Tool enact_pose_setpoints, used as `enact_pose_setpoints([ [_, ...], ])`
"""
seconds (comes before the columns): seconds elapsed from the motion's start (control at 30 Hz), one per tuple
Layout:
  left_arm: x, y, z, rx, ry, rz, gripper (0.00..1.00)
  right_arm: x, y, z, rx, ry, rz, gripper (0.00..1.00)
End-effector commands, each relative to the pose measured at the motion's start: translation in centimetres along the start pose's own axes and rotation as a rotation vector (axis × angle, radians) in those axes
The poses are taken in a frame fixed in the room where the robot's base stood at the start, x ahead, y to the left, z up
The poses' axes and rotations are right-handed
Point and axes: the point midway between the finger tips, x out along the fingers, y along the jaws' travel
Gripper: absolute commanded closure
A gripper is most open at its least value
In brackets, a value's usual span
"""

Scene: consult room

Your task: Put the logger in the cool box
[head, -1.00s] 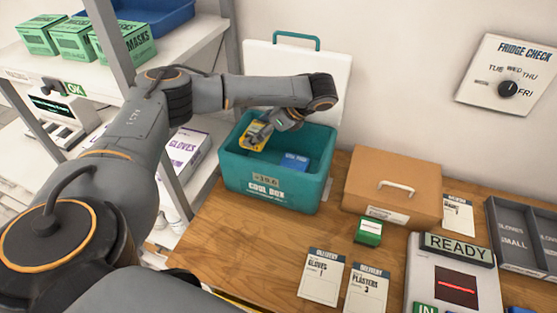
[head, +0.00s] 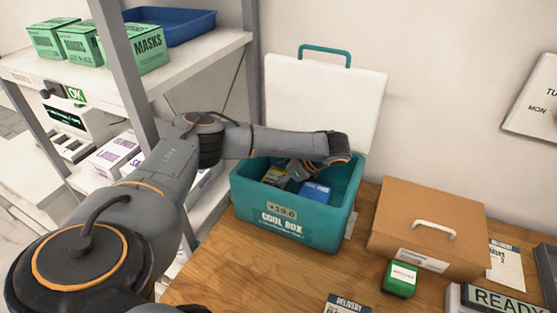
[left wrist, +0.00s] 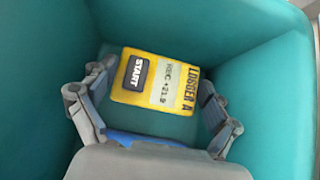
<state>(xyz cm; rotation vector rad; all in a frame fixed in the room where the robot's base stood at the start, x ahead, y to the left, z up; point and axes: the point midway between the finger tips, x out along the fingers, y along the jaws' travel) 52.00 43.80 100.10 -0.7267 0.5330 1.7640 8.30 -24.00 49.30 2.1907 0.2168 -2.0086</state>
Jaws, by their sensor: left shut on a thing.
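A blue pack (head: 315,191) lies inside, right of the logger. My right gripper is not in view.
A brown box with a white handle (head: 425,220) stands right of the cool box. A small green box (head: 400,279) is in front of it. Shelves with green mask boxes (head: 140,53) and a blue tray (head: 180,25) stand at left.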

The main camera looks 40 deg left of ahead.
Motion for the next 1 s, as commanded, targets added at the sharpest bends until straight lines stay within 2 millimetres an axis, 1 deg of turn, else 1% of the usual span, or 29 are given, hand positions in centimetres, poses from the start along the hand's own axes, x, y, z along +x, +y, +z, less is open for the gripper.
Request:
enact_pose_setpoints([
  [0.3, 2.6, 0.0, -2.6, 0.001, -0.002, 0.000, 0.54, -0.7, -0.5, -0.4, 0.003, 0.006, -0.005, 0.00],
  [0.47, 2.9, 0.0, -3.0, -0.001, 0.000, -0.001, 0.54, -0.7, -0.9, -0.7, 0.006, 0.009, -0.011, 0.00],
  [0.7, 3.1, 0.0, -3.1, 0.000, -0.001, 0.000, 0.54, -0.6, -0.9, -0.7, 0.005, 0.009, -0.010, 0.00],
  [0.73, 3.2, 0.0, -3.2, 0.000, 0.000, 0.000, 0.09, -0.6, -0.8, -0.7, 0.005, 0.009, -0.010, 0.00],
  [0.77, 3.1, 0.0, -3.1, 0.000, 0.000, 0.000, 0.03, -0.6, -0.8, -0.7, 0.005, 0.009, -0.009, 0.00],
  [0.8, 3.1, 0.0, -3.1, 0.000, 0.000, 0.000, 0.00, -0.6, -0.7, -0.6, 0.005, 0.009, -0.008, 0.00],
  [1.0, 3.1, 0.0, -3.1, 0.000, 0.000, 0.000, 0.00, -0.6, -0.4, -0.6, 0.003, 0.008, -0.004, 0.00],
])
